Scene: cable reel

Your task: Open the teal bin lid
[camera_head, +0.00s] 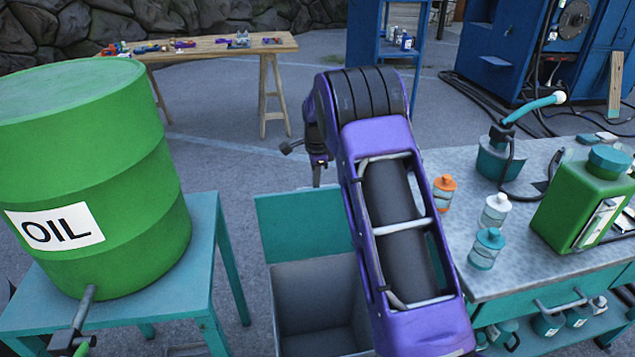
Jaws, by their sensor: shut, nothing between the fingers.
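The teal bin (312,300) stands on the ground at the bottom centre, between the oil drum's table and the metal workbench. Its teal lid (300,225) stands raised at the bin's far side, and the grey inside of the bin shows. My purple arm crosses in front and hides the right part of the bin and lid. My gripper (318,174) points down beyond the lid, partly hidden by my arm. It is small in view; it looks shut and empty, apart from the lid as far as I can see.
A green oil drum (105,180) with a tap stands on a teal table (205,225) at left. The workbench (480,265) at right holds small bottles and a green canister (580,205). A wooden table (210,47) stands behind. Open pavement lies beyond the bin.

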